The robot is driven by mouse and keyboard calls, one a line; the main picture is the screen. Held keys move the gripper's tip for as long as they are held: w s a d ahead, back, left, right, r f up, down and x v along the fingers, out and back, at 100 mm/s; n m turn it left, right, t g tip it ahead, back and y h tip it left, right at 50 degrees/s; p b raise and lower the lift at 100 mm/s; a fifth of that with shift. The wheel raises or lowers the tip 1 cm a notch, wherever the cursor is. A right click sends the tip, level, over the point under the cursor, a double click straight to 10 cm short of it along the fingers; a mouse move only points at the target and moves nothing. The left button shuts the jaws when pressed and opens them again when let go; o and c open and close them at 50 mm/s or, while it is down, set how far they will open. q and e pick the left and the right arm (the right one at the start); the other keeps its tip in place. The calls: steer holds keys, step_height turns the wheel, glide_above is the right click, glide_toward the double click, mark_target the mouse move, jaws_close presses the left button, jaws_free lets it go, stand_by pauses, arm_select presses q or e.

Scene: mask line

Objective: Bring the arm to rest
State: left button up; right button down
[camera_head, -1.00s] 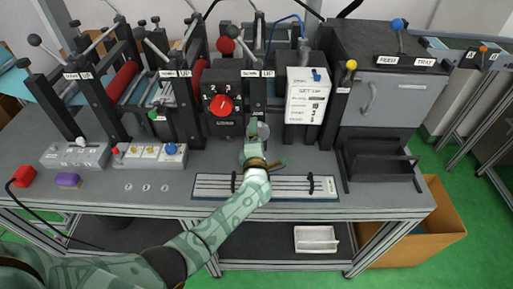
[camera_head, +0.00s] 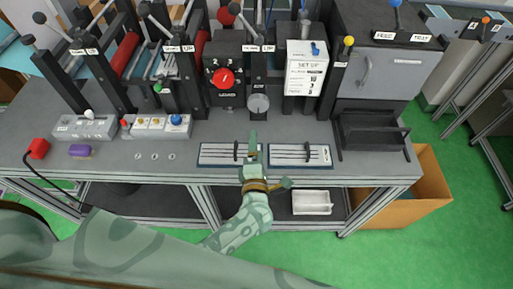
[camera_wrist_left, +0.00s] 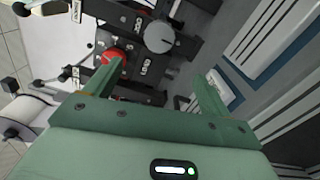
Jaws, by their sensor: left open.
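My left gripper (camera_head: 253,142) is green and sits over the front edge of the grey workbench (camera_head: 340,175), in front of the white ruled plates (camera_head: 300,154). In the left wrist view its two fingers stand apart with nothing between them (camera_wrist_left: 157,72). My green left arm reaches up from the lower part of the head view, and a large pale-green part of me crosses the bottom. A grey round knob (camera_head: 259,104) shows just beyond the fingertips; it also shows in the left wrist view (camera_wrist_left: 159,37). My right gripper is out of view.
A black box with a red dial (camera_head: 224,79) and a white "SET UP" box (camera_head: 305,72) stand behind the gripper. A black tray (camera_head: 373,137) sits at the right. A white bin (camera_head: 312,202) is on the lower shelf, and a cardboard box (camera_head: 424,180) stands beside the bench.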

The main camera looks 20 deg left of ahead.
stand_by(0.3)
arm_select(q)
steer(key=s+d+r+m+g+h, duration=0.25)
steer(key=m+h, duration=0.25)
steer(key=m, duration=0.5)
steer(key=s+d+r+m+g+h, duration=0.1)
steer(key=s+d+r+m+h, duration=0.15)
steer(key=m+h, duration=0.6)
steer(key=s+a+r+m+g+y, duration=0.1)
steer(key=s+a+m+g+y, duration=0.2)
steer(key=s+a+m+y, duration=0.6)
steer(key=s+a+r+m+g+y, duration=0.25)
steer(key=s+a+g+y, duration=0.2)
steer(key=a, duration=0.75)
steer(key=s+d+f+g+h+b, duration=0.1)
steer(key=s+d+f+h+b, duration=0.15)
steer(key=f, duration=1.35)
steer(key=s+d+f+g+h+b, duration=0.1)
steer(key=s+d+f+g, duration=0.15)
steer(key=f, duration=1.35)
steer(key=s+a+f+n+g+h+b, duration=0.1)
steer(key=s+f+n+g+b, duration=0.1)
steer(key=s+f, duration=1.5)
steer(key=shift+s+f+n+b, duration=0.2)
steer(key=shift+s+n+b, duration=0.3)
steer(key=shift+s, duration=0.65)
